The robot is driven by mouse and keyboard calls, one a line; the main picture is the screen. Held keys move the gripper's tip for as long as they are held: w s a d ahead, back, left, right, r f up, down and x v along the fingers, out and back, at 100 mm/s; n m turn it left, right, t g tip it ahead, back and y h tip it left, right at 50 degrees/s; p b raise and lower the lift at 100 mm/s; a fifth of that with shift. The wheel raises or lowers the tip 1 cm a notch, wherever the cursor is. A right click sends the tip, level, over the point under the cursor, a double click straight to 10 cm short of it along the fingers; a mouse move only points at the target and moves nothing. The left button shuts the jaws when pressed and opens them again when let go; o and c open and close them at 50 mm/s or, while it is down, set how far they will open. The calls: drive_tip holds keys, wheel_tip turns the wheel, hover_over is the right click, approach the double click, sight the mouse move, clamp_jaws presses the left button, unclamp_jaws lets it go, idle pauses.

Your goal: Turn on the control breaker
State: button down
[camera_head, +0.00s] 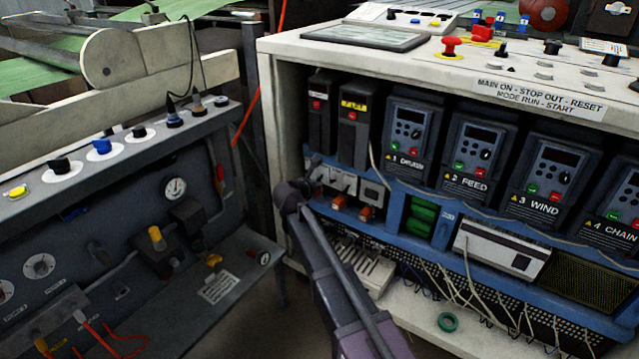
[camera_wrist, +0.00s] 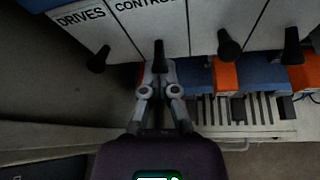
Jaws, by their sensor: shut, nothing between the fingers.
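The control breaker (camera_wrist: 150,22) is a pale block labelled "CONTROL" in the wrist view, right of the breaker labelled "DRIVES" (camera_wrist: 80,18). Its black lever (camera_wrist: 158,50) stands at my fingertips. My gripper (camera_wrist: 159,68) is shut and empty, with its tips at the lower end of this lever. I cannot tell whether they touch it. The drives lever (camera_wrist: 98,60) is to the left. In the head view the breaker row (camera_head: 346,183) sits low in the cabinet, and my arm partly covers its left end.
More black levers (camera_wrist: 228,45) stand to the right, with orange parts (camera_wrist: 226,76) and a slotted pale duct (camera_wrist: 235,108) below. Drive units (camera_head: 412,130) and loose wires fill the cabinet (camera_head: 285,110). A pneumatic panel (camera_head: 110,215) stands left. Dark floor lies between.

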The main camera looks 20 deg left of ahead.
drive_tip(key=shift+r, duration=0.2)
drive_tip(key=shift+s+r+p, duration=0.2)
drive_tip(key=shift+r+p, duration=0.15)
drive_tip(key=shift+p, duration=0.15)
drive_tip(key=shift+r, duration=0.15)
drive_tip(key=shift+w+a+r+p, duration=0.1)
drive_tip(key=shift+r+p, duration=0.3)
drive_tip(key=shift+p, duration=0.3)
drive_tip(key=shift+w, duration=0.1)
